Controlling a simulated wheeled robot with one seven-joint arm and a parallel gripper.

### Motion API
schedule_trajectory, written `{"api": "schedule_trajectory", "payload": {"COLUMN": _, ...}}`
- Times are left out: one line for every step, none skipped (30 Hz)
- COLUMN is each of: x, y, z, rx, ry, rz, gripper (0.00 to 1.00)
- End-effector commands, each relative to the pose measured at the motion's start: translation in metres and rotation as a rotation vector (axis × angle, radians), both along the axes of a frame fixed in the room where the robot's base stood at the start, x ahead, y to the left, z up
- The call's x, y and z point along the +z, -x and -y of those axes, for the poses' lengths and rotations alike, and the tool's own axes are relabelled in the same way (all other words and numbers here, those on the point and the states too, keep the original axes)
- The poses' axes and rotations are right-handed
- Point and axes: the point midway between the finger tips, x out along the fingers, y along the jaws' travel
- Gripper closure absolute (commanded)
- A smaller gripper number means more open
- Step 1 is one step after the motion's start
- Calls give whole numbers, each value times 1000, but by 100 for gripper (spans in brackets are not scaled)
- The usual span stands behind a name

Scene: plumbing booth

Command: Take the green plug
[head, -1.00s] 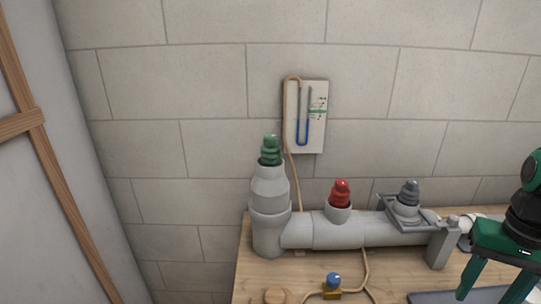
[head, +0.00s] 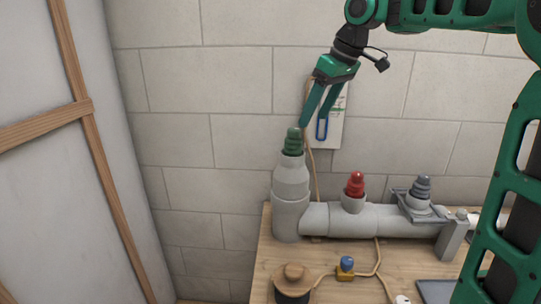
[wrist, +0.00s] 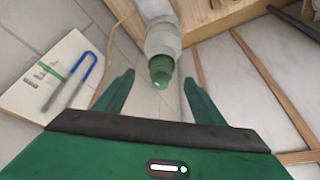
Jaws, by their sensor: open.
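The green plug (head: 293,142) is a ribbed, stepped plug seated upright in the top of the tall grey vertical pipe (head: 291,195). In the wrist view the green plug (wrist: 160,72) shows ahead, between the two fingers and a little beyond their tips. My gripper (head: 312,120) is above and to the right of the plug in the head view, tilted down to the left, with its fingers apart and nothing between them. The wrist view also shows my gripper (wrist: 158,80) open. I cannot tell whether a finger touches the plug.
A red plug (head: 355,185) and a grey plug (head: 420,188) stand on the horizontal pipe to the right. A white gauge board (head: 333,130) with a blue tube hangs on the wall behind my fingers.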

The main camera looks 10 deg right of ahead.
Motion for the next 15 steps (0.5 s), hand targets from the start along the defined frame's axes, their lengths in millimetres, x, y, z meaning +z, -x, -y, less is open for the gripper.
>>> {"api": "schedule_trajectory", "payload": {"x": 1, "y": -4, "z": -5, "rx": 21, "ry": 4, "rz": 4, "gripper": 37}}
{"api": "schedule_trajectory", "payload": {"x": 1, "y": -5, "z": -8, "rx": 30, "ry": 4, "rz": 6, "gripper": 37}}
{"api": "schedule_trajectory", "payload": {"x": -1, "y": -7, "z": -11, "rx": 37, "ry": 4, "rz": 7, "gripper": 37}}
{"api": "schedule_trajectory", "payload": {"x": -4, "y": -8, "z": -13, "rx": 40, "ry": 4, "rz": 7, "gripper": 37}}
{"api": "schedule_trajectory", "payload": {"x": -7, "y": -9, "z": -15, "rx": 43, "ry": 3, "rz": 7, "gripper": 37}}
{"api": "schedule_trajectory", "payload": {"x": -13, "y": -11, "z": -17, "rx": 44, "ry": 4, "rz": 7, "gripper": 37}}
{"api": "schedule_trajectory", "payload": {"x": -17, "y": -12, "z": -19, "rx": 44, "ry": 3, "rz": 6, "gripper": 37}}
{"api": "schedule_trajectory", "payload": {"x": -22, "y": -13, "z": -20, "rx": 44, "ry": 4, "rz": 6, "gripper": 37}}
{"api": "schedule_trajectory", "payload": {"x": -28, "y": -15, "z": -20, "rx": 44, "ry": 5, "rz": 5, "gripper": 37}}
{"api": "schedule_trajectory", "payload": {"x": -32, "y": -17, "z": -21, "rx": 43, "ry": 4, "rz": 6, "gripper": 37}}
{"api": "schedule_trajectory", "payload": {"x": -35, "y": -18, "z": -22, "rx": 41, "ry": 3, "rz": 5, "gripper": 37}}
{"api": "schedule_trajectory", "payload": {"x": -39, "y": -19, "z": -22, "rx": 41, "ry": 4, "rz": 6, "gripper": 37}}
{"api": "schedule_trajectory", "payload": {"x": -42, "y": -20, "z": -22, "rx": 40, "ry": 5, "rz": 6, "gripper": 37}}
{"api": "schedule_trajectory", "payload": {"x": -44, "y": -21, "z": -22, "rx": 39, "ry": 5, "rz": 8, "gripper": 37}}
{"api": "schedule_trajectory", "payload": {"x": -47, "y": -22, "z": -22, "rx": 38, "ry": 4, "rz": 7, "gripper": 37}}
